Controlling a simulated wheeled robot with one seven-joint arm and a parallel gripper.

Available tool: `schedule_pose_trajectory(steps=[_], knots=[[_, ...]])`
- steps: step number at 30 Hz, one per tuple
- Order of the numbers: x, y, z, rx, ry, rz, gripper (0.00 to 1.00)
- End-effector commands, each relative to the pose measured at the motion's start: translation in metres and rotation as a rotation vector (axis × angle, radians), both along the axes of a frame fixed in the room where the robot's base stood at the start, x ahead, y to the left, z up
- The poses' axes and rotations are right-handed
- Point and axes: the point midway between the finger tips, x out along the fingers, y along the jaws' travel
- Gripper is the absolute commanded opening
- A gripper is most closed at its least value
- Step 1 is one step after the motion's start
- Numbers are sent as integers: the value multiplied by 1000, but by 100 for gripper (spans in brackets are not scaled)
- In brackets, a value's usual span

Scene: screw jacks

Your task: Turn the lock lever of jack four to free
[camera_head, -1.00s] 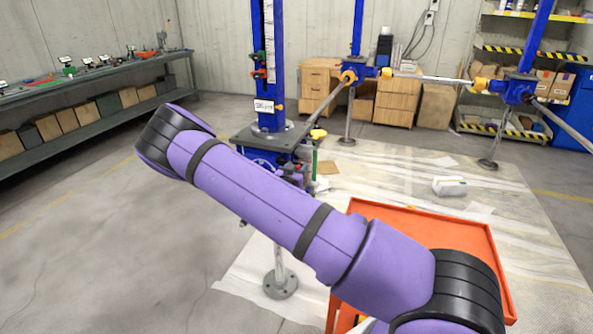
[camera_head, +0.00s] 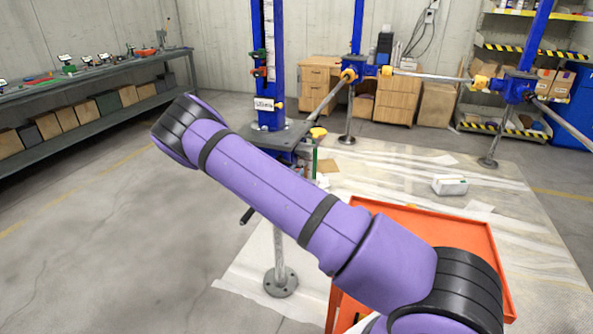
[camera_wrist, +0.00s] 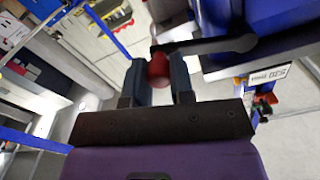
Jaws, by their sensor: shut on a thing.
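In the wrist view my gripper (camera_wrist: 159,66) is shut on the red knob (camera_wrist: 158,72) of a black lever (camera_wrist: 215,46). The knob sits between the two fingers, and the lever runs right from it across blue jack parts (camera_wrist: 280,22). In the head view the nearest jack's blue column (camera_head: 272,60) stands upright above a grey plate (camera_head: 290,134). My arm crosses in front of the jack's lower part, hiding my gripper and the lever there. The jack's label (camera_head: 264,104) is too small to read surely.
An orange tray cart (camera_head: 455,233) stands right of the jack. A black crank handle (camera_head: 247,215) shows below my arm. Other blue jacks with steel bars (camera_head: 430,77) stand behind. A workbench (camera_head: 95,92) lines the left wall. The floor at left is clear.

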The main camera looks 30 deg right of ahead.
Motion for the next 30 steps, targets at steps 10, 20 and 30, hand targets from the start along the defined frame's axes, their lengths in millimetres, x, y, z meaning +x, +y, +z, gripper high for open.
schedule_pose_trajectory(steps=[10,20,30], knots=[[8,6,-27,204,-261,-2,0],[22,18,-47,399,-507,-1,0],[40,32,-61,593,-756,-1,0]])
